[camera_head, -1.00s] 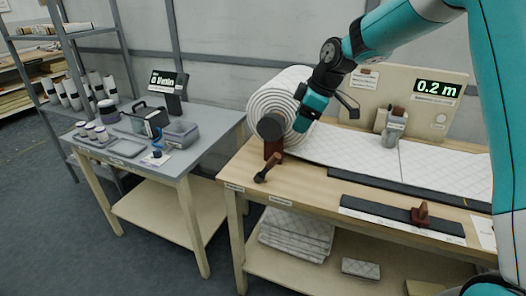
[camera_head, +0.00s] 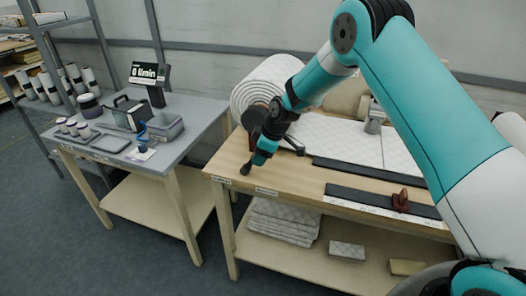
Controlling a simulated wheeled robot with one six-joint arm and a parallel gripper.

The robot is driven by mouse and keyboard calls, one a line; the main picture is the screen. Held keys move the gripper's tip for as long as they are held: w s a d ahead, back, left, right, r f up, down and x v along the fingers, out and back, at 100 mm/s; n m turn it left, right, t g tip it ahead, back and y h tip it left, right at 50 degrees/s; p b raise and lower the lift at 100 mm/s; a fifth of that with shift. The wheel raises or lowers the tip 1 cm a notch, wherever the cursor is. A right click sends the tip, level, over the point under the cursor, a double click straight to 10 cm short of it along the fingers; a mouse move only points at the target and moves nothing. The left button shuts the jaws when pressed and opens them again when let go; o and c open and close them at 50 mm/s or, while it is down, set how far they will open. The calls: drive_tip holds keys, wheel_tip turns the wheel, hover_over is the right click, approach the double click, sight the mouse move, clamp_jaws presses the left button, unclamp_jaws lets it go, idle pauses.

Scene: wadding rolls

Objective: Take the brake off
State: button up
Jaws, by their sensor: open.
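The brake lever (camera_head: 245,168) shows as a dark knob at the front left edge of the wooden bench (camera_head: 228,160). The rest of the lever is mostly hidden behind my gripper. My gripper (camera_head: 257,162) points down right beside the knob, with its jaws open. I cannot tell whether it touches the lever. The white quilted wadding roll (camera_head: 250,90) sits behind it on its stand, with a dark round hub (camera_head: 254,117) at its near end. A flat sheet of wadding (camera_head: 345,142) runs from the roll to the right.
Dark rails (camera_head: 360,172) and a brown-red slider (camera_head: 401,200) lie on the bench to the right. My arm covers much of the bench's right side. A grey side table (camera_head: 195,140) with a display (camera_head: 147,74), pots and bins stands at the left, with a floor gap between.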

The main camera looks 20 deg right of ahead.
drive_tip(key=shift+f, duration=0.25)
